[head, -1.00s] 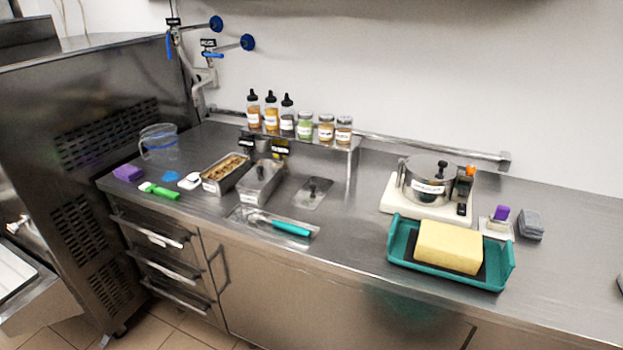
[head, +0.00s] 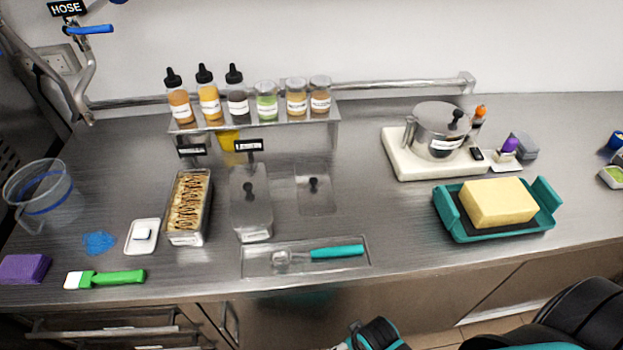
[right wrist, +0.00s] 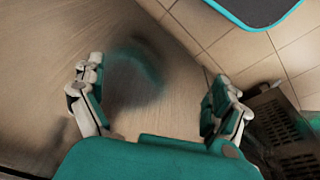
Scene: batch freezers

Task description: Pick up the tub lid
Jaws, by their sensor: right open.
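A flat metal lid with a black knob (head: 316,201) lies on the counter, right of the metal tubs. A closed metal tub (head: 252,216) beside it also has a black knob on its cover. An open metal tub (head: 187,239) holds a brown-topped frozen mix. My right gripper (right wrist: 157,100) is open and empty in the right wrist view, over a plain brownish surface and floor tiles, with no lid between its fingers. Teal and black parts of my right arm show at the bottom right of the head view, apart from the lid. My left gripper is not in view.
A scoop with a teal handle (head: 335,252) lies on a tray in front of the lid. A bottle shelf (head: 255,125) stands behind. A teal tray (head: 448,215) with a yellow block is to the right. Counter between lid and teal tray is clear.

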